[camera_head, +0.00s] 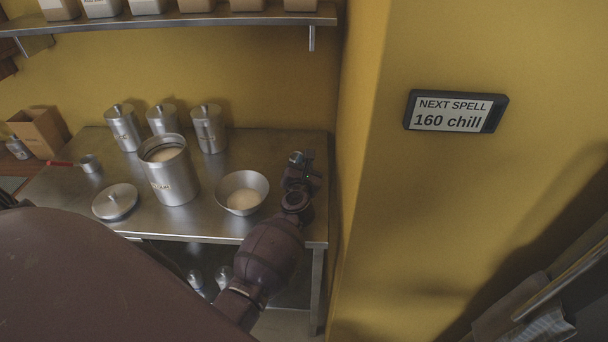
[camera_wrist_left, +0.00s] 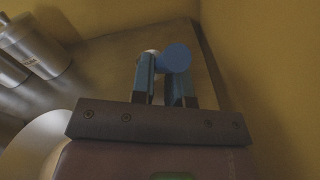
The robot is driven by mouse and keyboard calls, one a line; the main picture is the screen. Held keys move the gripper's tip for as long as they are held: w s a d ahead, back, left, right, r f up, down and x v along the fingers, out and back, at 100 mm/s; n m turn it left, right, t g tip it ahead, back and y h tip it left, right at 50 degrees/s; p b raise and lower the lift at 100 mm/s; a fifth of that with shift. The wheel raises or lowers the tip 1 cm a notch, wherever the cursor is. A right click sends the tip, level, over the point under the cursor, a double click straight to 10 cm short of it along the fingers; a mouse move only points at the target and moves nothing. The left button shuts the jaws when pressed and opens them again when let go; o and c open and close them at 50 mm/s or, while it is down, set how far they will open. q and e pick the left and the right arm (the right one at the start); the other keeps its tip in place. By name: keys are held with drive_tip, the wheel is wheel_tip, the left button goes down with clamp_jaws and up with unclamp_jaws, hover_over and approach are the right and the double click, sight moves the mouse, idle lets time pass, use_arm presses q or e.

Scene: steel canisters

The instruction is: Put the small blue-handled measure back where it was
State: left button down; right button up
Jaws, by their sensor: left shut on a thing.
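My left gripper (camera_head: 298,160) is over the right end of the steel table, just right of the steel bowl. In the left wrist view its fingers (camera_wrist_left: 163,66) are shut on the small blue-handled measure (camera_wrist_left: 177,57). The blue handle's round end faces the camera, and a bit of pale metal shows beside it; the rest is hidden. In the head view I cannot make out the measure clearly at the gripper. I cannot tell whether it touches the table. My right gripper is not in view.
The steel bowl (camera_head: 242,205) holds pale powder. The open canister (camera_head: 172,182) stands left of it, its lid (camera_head: 115,202) on the table (camera_head: 217,228). Several lidded canisters (camera_head: 209,129) stand behind. A red-handled measure (camera_head: 90,163) lies far left. A yellow wall (camera_head: 365,180) rises at right.

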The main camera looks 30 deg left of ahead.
use_arm(q)
wheel_tip(320, 180, down, 3)
drive_tip(key=shift+b, duration=0.6)
drive_tip(key=shift+r, duration=0.15)
drive_tip(key=shift+f, duration=0.25)
drive_tip(key=c, duration=1.1)
unclamp_jaws()
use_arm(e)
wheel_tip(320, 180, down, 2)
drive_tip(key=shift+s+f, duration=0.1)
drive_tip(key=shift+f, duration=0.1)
